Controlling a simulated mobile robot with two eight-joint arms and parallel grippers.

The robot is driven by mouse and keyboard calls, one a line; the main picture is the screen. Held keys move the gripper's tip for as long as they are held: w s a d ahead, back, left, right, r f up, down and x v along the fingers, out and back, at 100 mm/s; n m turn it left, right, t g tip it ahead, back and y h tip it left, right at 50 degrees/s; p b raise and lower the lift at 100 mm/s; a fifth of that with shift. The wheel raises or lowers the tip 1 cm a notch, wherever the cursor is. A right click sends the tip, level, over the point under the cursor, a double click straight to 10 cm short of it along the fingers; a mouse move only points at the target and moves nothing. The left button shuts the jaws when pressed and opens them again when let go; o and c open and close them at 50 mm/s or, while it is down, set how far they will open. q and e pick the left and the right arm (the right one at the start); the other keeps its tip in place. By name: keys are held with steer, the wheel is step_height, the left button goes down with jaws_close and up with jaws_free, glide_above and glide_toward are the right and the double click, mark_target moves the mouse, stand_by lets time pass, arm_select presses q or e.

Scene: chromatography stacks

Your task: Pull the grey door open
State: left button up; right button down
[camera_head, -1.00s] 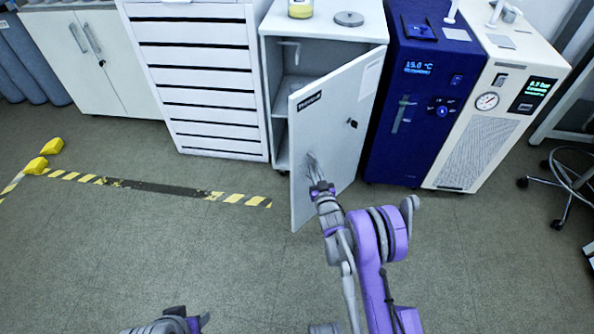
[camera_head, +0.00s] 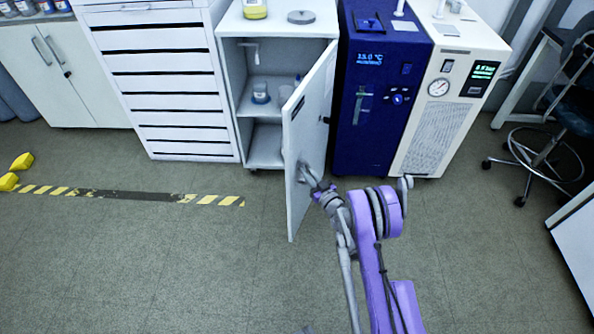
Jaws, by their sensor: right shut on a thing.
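The grey door (camera_head: 308,126) of a white cabinet (camera_head: 229,30) stands well open, hinged on the right side and swung out toward me. My right gripper (camera_head: 306,174) is at the lower part of the door's outer face, its fingers at the door surface and partly blurred against it. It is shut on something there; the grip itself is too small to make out. Shelves inside the cabinet show, with a blue-based container (camera_head: 261,94) on one. My left gripper is not in view.
A dark blue unit (camera_head: 376,90) and a cream unit with a gauge (camera_head: 446,95) stand right of the cabinet. A white drawer stack (camera_head: 163,85) stands left. A wheeled stool (camera_head: 545,150) is at right. Yellow-black tape (camera_head: 206,199) crosses the clear floor.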

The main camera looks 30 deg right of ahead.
steer(key=s+d+n+g+y+b, duration=0.1)
steer(key=s+d+n+y, duration=0.3)
steer(key=s+d, duration=0.5)
steer(key=d+g+y, duration=0.1)
steer(key=d+y, duration=0.1)
steer(key=d, duration=0.3)
steer(key=shift+d+f+n+y, duration=0.2)
steer(key=shift+n+y, duration=0.1)
steer(key=shift+y, duration=0.1)
steer(key=c, duration=1.3)
jaws_free()
steer(key=o, duration=0.4)
steer(key=shift+w+a+f, duration=0.1)
steer(key=shift+w, duration=0.05)
steer(key=shift+o, duration=0.2)
